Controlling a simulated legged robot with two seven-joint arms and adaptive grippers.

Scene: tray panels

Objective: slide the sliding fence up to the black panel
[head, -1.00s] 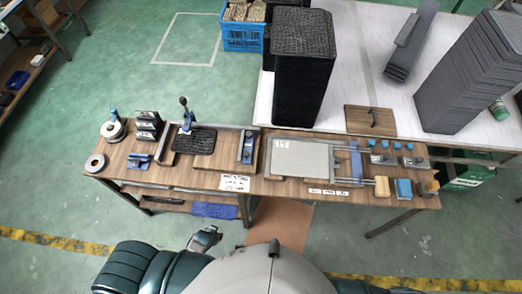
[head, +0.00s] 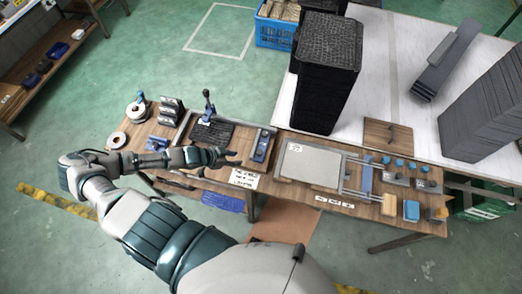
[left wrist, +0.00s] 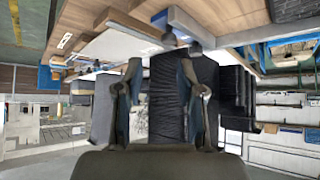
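The black panel (head: 212,134) lies flat on the left wooden fixture, with a blue-handled clamp (head: 208,105) behind it. The sliding fence (head: 262,146), a grey bar with a blue block, stands right of the panel, with a strip of bare wood between them. My left gripper (head: 234,158) is over the fixture's front, left of the fence and in front of the panel. It is empty, and its two fingers are apart in the left wrist view (left wrist: 160,80). I cannot clearly identify the fence there. My right gripper is out of view.
A second fixture with a grey plate (head: 312,165) and blue slider (head: 367,175) is to the right. Small blocks (head: 411,210) stand at the bench's right end. Tape rolls (head: 117,140) lie at the left end. A tall black stack (head: 328,75) rises behind.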

